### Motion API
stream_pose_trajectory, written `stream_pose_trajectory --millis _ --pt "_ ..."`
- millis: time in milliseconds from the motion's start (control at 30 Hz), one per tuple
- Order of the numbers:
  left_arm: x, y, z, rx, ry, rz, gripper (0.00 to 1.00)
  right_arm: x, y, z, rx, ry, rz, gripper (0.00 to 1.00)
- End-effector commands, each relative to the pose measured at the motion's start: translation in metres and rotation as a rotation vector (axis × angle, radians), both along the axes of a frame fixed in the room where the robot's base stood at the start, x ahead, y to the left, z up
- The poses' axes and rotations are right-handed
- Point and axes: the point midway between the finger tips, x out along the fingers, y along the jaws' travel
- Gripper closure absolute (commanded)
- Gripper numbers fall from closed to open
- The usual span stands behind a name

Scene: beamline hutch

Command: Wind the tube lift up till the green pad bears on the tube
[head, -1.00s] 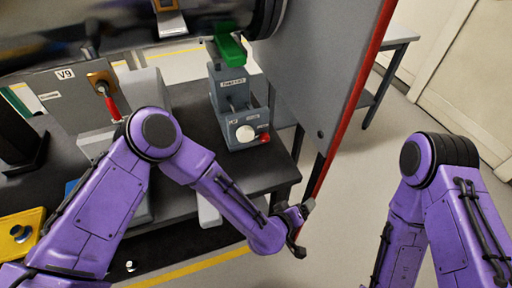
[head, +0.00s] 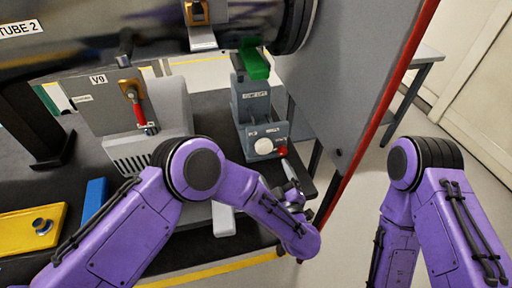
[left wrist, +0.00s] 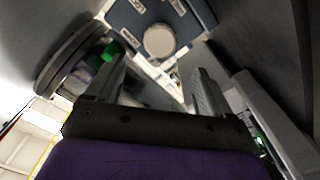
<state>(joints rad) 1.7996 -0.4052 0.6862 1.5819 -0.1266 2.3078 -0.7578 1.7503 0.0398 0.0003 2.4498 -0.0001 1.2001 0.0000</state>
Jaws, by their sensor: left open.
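My left gripper (head: 293,188) is open and empty, in front of and below the knob. In the left wrist view the white knob (left wrist: 159,41) shows beyond the spread fingers (left wrist: 160,82), apart from them. The green pad (left wrist: 110,52) shows at left. My right gripper is out of view.
A grey panel with a red edge (head: 385,110) stands close to the right of the lift.

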Motion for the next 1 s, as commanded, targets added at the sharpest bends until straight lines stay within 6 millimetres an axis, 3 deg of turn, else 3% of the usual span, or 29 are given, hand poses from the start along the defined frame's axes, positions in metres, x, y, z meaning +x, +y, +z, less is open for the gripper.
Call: stream_pose_trajectory --millis 100,167,400,567,800,1000 --pt "0.02 0.007 0.004 -0.001 -0.001 0.004 0.18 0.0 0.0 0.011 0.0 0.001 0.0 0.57" --pt "0.034 0.013 -0.005 -0.004 0.001 0.007 0.18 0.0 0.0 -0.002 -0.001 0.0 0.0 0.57" --pt "0.081 0.029 -0.005 -0.005 0.001 0.005 0.18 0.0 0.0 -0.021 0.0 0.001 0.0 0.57" --pt "0.093 0.032 -0.002 -0.003 0.002 0.003 0.18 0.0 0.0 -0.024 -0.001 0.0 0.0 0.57" --pt "0.095 0.032 -0.001 -0.003 0.001 0.001 0.18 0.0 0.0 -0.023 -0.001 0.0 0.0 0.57" --pt "0.094 0.032 -0.001 -0.003 0.001 0.001 0.73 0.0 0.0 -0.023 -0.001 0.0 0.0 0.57"
